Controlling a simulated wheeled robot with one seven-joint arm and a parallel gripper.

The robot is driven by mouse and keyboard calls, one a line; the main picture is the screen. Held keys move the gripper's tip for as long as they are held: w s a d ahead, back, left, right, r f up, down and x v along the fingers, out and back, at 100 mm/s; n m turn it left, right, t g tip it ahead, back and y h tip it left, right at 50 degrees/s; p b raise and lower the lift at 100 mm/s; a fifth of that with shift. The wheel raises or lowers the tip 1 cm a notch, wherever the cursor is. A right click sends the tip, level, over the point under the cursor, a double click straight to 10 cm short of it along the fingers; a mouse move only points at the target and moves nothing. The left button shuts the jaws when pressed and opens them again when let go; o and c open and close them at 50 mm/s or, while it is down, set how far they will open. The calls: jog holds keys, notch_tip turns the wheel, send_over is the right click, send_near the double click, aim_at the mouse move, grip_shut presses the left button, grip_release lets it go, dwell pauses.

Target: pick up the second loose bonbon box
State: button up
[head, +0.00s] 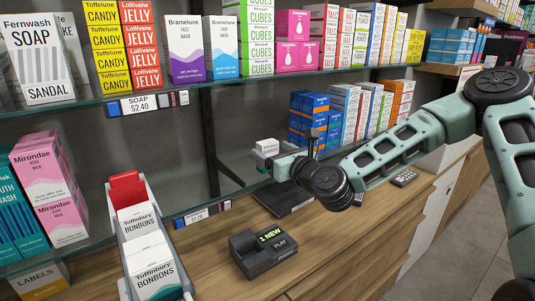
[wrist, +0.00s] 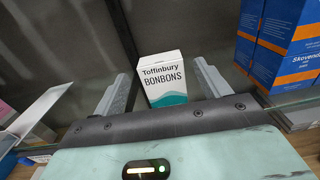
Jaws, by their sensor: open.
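A white bonbon box (wrist: 163,72) with a teal wave, labelled Toffinbury Bonbons, stands upright in the wrist view. My gripper (wrist: 163,76) is open, with one grey finger to the left and one to the right of this box. The box's lower part is hidden behind the gripper body, and I cannot tell whether the fingers touch it. In the head view a small white box (head: 267,146) shows just beyond my gripper (head: 275,163). More bonbon boxes (head: 150,265) sit in a narrow white holder with a red back at the lower left.
Blue and orange boxes (wrist: 290,30) stand close to the right of my gripper; they also show in the head view (head: 308,118). A glass shelf (head: 260,80) with packed goods runs above. A black device reading "1 NEW" (head: 263,252) sits on the wooden counter (head: 345,240).

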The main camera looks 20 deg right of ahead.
aim_at(264, 143)
jog(key=p+x, duration=0.2)
jog(key=x, duration=0.1)
jog(key=p+x, duration=0.1)
jog(key=x, duration=0.1)
jog(key=shift+d+r, duration=0.1)
jog(key=shift+r, duration=0.2)
jog(key=shift+w+f, duration=0.1)
jog(key=shift+w, duration=0.1)
jog(key=c, duration=1)
